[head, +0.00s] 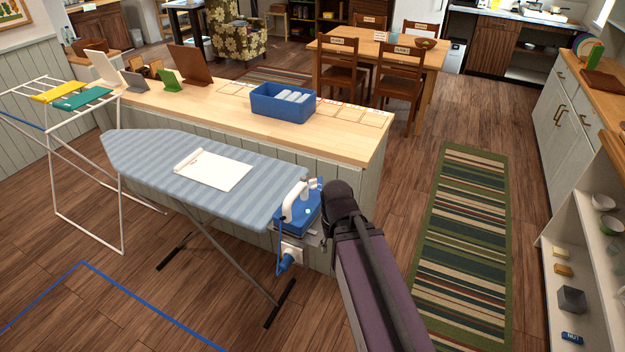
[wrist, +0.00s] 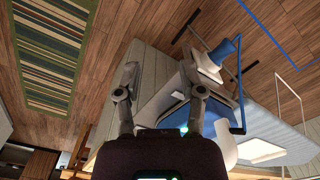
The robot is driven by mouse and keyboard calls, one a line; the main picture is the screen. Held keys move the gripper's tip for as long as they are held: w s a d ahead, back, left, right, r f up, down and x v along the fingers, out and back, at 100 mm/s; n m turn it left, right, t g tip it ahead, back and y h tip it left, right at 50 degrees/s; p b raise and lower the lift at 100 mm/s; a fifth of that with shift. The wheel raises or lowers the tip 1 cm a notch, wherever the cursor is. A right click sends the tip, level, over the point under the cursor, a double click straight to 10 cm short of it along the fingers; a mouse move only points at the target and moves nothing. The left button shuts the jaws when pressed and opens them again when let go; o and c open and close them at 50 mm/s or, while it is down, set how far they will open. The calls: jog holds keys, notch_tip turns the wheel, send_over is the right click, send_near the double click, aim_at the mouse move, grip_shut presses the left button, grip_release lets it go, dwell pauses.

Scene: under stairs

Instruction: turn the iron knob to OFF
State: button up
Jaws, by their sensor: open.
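The blue and white iron (head: 292,222) sits at the right end of the striped ironing board (head: 165,160), its white handle raised. A small pale spot shows on its blue body, but I cannot tell whether it is the knob or read any setting. In the wrist view the iron's blue body (wrist: 208,122) is beyond and beside the right finger, partly hidden by it. My gripper (wrist: 160,82) is open, with nothing seen between its fingers. In the head view my arm hides most of it, close to the right of the iron.
The wooden counter (head: 225,105) runs just behind, bearing a blue bin (head: 283,103). Floor around the striped rug (head: 463,240) is open.

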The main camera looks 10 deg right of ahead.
aim_at(313, 179)
jog(key=w+r+m+p, duration=0.4)
jog(key=w, duration=0.5)
jog(key=w+r+m+p, duration=0.4)
jog(key=w+r+m, duration=0.1)
jog(key=w, duration=0.5)
jog(key=w+r+m+p, duration=0.4)
jog(key=w+p, duration=0.1)
jog(key=w, duration=0.5)
jog(key=shift+r+m, duration=0.15)
jog(key=shift+m, duration=0.25)
jog(key=shift+f, duration=0.2)
notch_tip(313, 179, down, 13)
jog(key=b, duration=1.3)
jog(key=shift+f+b, duration=0.2)
jog(key=shift+b, duration=0.15)
grip_shut()
jog(key=shift+d, duration=0.2)
jog(key=shift+a, duration=0.15)
